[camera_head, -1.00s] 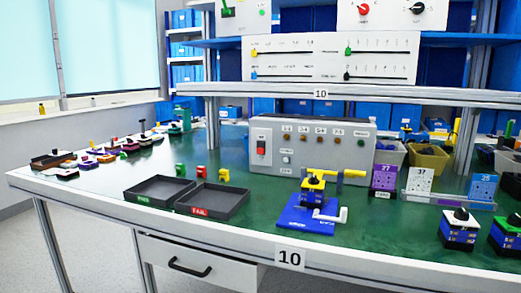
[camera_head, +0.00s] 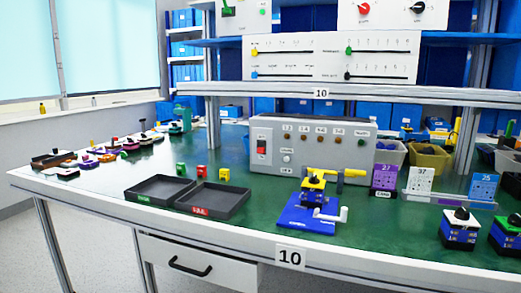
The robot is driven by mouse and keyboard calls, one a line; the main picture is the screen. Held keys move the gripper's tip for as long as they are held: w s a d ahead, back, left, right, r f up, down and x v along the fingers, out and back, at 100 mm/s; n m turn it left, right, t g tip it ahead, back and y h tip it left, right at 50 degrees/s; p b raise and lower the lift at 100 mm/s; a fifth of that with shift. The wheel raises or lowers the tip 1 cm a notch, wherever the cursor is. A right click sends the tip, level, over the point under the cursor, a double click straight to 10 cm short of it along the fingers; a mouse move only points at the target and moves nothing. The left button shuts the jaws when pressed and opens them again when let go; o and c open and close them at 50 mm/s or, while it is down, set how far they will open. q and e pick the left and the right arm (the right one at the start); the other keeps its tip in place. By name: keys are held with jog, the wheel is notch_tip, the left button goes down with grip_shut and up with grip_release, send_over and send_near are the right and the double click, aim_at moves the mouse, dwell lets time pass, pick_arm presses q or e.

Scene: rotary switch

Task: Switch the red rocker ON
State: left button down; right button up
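The red rocker (camera_head: 262,146) is a small red switch on the left part of the front face of a grey control box (camera_head: 340,165). The box stands on the green table top, below the shelf. The rocker's on or off position is too small to tell. Neither of my grippers shows in the head view.
A blue fixture with a yellow top (camera_head: 312,195) stands in front of the box. Two black trays (camera_head: 240,209) lie to the left. Number cards (camera_head: 421,180) and yellow bins (camera_head: 428,160) stand to the right. A shelf post (camera_head: 213,122) rises left of the box.

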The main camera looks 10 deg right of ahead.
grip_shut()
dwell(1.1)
